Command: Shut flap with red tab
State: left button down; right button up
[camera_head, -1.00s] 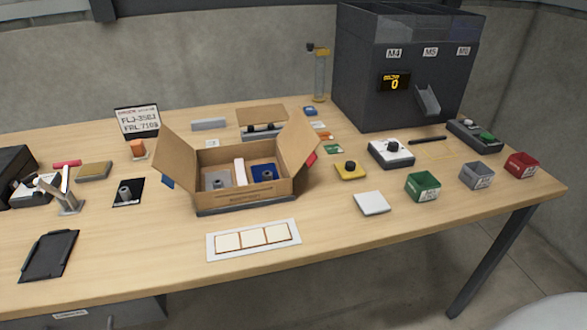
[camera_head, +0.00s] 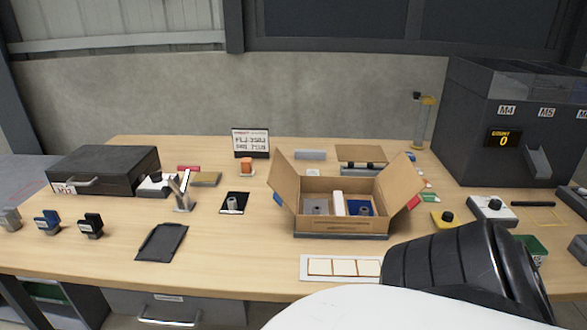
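An open cardboard box (camera_head: 342,228) stands on the table, right of the middle. Its right flap (camera_head: 401,187) stands up and leans outward, with the red tab (camera_head: 413,202) on its outer side. Its left flap (camera_head: 284,178) also stands up and leans outward, with a blue tab (camera_head: 277,199). Inside the box are a grey piece (camera_head: 316,206), a white divider (camera_head: 338,203) and a blue piece (camera_head: 359,208). A black and white part of my arm fills the lower right, in front of the box's right side. Neither gripper shows.
A white tray with cream squares (camera_head: 318,267) lies before the box, partly hidden by my arm. A yellow block with a black knob (camera_head: 444,220) and a white box with a knob (camera_head: 491,209) stand right of the red tab. A dark dispenser (camera_head: 475,150) stands behind.

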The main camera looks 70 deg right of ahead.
aim_at(400, 182)
jog(key=u, duration=1)
jog(key=k, duration=1.9)
jog(key=z, duration=2.2)
jog(key=i, duration=0.5)
jog(key=z, duration=0.1)
